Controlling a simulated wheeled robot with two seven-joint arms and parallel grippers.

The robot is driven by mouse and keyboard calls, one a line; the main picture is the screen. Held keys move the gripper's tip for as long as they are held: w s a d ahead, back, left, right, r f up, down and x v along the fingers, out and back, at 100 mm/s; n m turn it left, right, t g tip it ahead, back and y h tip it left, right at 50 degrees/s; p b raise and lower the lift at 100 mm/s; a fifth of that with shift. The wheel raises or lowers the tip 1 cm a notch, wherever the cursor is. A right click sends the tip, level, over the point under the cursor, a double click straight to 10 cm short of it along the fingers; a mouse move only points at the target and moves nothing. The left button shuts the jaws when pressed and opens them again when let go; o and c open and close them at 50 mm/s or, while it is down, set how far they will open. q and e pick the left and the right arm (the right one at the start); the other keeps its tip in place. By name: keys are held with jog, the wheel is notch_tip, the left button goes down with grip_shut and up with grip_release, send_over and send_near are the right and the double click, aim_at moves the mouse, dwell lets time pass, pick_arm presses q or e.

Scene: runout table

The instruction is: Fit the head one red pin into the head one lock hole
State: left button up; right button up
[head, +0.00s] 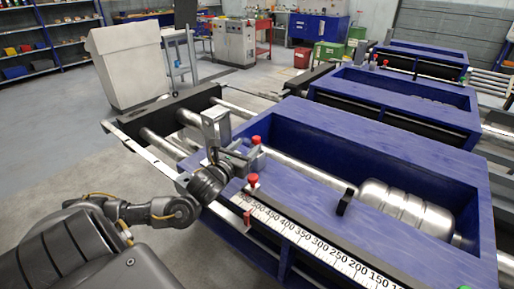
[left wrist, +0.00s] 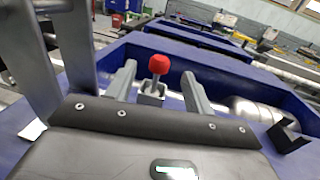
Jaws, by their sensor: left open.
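A red-knobbed pin (head: 256,140) stands upright at the blue frame of the nearest unit, close to my left gripper (head: 243,157). In the left wrist view a red knob (left wrist: 158,64) on a grey stem rises from a small metal block (left wrist: 151,92). It shows between the two spread fingers of my left gripper (left wrist: 158,88), apart from both. A second red-knobbed pin (head: 252,180) stands nearer, by the ruler strip. I cannot tell which is the head one pin. The lock hole cannot be made out. My right gripper is not in view.
A numbered ruler strip (head: 310,240) runs along the blue trough's near edge (head: 405,262). A steel cylinder (head: 405,207) lies in the trough, with a black bracket (head: 345,201) beside its rod. More blue units (head: 400,95) stand behind. The floor at left is clear.

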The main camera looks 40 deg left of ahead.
aim_at(254, 142)
pick_arm(q)
jog(key=shift+w+a, duration=0.1)
jog(key=shift+w, duration=0.55)
jog(key=w, duration=0.1)
jog(key=w+p, duration=0.1)
jog(key=w, duration=0.1)
jog(key=w+a, duration=0.1)
jog(key=shift+w+f, duration=0.3)
jog(key=shift+w, duration=0.3)
jog(key=c, duration=1.1)
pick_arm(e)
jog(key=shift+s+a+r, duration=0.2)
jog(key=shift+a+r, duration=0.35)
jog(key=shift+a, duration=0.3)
